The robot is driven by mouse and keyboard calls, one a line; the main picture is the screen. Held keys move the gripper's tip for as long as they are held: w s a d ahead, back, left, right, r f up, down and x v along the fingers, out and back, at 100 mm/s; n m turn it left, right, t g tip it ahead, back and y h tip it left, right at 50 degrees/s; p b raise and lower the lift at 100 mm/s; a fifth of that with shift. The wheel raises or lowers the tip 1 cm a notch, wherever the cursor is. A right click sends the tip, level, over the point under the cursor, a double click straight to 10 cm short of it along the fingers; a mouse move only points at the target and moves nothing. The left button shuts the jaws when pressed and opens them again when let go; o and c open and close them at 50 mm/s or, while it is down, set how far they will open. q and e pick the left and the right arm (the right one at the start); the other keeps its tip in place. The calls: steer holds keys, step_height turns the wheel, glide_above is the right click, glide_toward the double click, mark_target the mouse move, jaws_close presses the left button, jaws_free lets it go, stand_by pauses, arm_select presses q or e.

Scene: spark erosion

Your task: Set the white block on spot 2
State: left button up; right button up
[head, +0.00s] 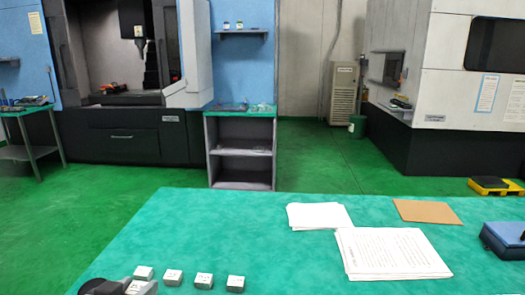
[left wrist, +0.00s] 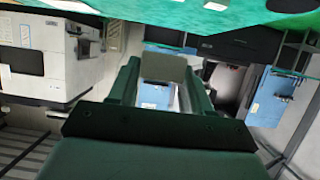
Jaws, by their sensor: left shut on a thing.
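My left gripper (head: 124,288) is at the bottom left of the head view, at the near edge of the green table. Its dark fingers are shut on a white block (head: 136,287). In the left wrist view the block is a pale grey-white piece (left wrist: 164,67) between the fingertips of the left gripper (left wrist: 163,80). Several other small white blocks with dark marks on top stand in a row just beyond and to the right, such as one (head: 173,277) and the rightmost one (head: 236,284). I cannot make out spot 2. My right gripper is not in view.
The green table (head: 270,235) is clear in its middle. Printed sheets (head: 390,253), a smaller paper stack (head: 318,216) and a brown card (head: 427,211) lie to the right. A blue device (head: 506,239) sits at the right edge. Machines stand beyond the green floor.

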arm_select(q)
steer(key=s+d+n+y, duration=0.1)
steer(key=s+d, duration=0.3)
steer(key=s, duration=0.3)
steer(key=shift+m+h, duration=0.5)
steer(key=w+a, duration=0.1)
steer(key=w, duration=0.1)
steer(key=w+a, duration=0.2)
steer(key=w, duration=0.1)
steer(key=w+a, duration=0.1)
steer(key=w, duration=0.1)
steer(key=shift+w+a+r, duration=0.25)
steer(key=shift+w+a, duration=0.15)
steer(key=w+a+r, duration=0.5)
steer(key=w+a, duration=0.2)
steer(key=a, duration=0.2)
steer(key=shift+r, duration=0.4)
steer(key=shift+w, duration=0.1)
step_height(320, 180, down, 20)
steer(key=shift+r+b, duration=0.15)
steer(key=shift+b, duration=0.35)
